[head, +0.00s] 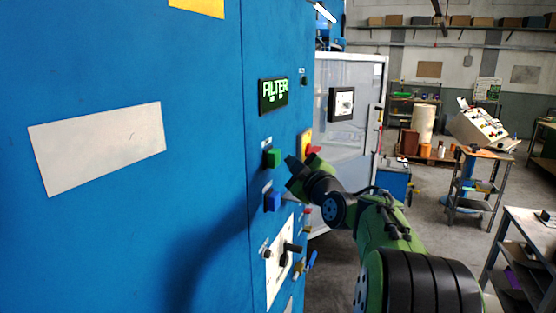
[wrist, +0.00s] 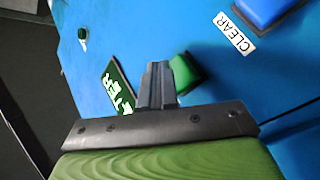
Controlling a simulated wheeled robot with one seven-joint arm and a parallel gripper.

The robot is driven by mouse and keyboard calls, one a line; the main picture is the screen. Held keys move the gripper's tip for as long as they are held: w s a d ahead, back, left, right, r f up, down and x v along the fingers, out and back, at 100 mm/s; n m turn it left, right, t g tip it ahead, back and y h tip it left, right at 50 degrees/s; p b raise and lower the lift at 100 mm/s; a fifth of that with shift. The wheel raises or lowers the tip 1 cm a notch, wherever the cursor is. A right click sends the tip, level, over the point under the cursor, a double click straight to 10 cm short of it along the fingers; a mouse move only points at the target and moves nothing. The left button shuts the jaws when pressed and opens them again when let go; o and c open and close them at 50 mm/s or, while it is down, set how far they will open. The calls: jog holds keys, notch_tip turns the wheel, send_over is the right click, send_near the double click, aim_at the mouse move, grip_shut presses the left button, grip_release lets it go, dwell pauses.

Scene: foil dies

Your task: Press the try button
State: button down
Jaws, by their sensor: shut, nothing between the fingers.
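A green button (head: 274,158) sticks out of the blue cabinet below a display (head: 273,94) reading FILTER. The small label (head: 267,142) above it is too small to read, so I cannot tell whether it says try. My gripper (head: 291,166) is shut and empty, close to the green button's right side. In the wrist view the closed fingertips (wrist: 158,72) overlap the edge of the green button (wrist: 188,72); I cannot tell whether they touch it. A blue button (head: 273,201) sits below; in the wrist view a CLEAR label (wrist: 235,34) is beside it.
A red and yellow control (head: 310,149) projects from the cabinet side just behind my gripper. A panel with a black handle (head: 291,248) and several knobs is lower down. A white-framed enclosure (head: 345,110) stands behind.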

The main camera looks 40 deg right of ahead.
jog(key=shift+w, duration=0.1)
dwell(0.4)
jog(key=shift+w+a+b, duration=0.25)
jog(key=shift+w+b, duration=0.05)
jog(key=shift+b, duration=0.05)
jog(key=shift+w+a, duration=0.25)
jog(key=shift+w, duration=0.2)
dwell(0.9)
jog(key=shift+d+b, duration=0.1)
jog(key=shift+b, duration=0.25)
jog(key=shift+s+d+b, duration=0.3)
jog(key=shift+s+b, duration=0.15)
jog(key=shift+s, duration=0.35)
jog(key=s, duration=0.1)
jog(key=s+d+b, duration=0.1)
jog(key=s, duration=0.1)
jog(key=s+d+b, duration=0.1)
jog(key=shift+s+d, duration=0.15)
jog(key=shift+s, duration=0.05)
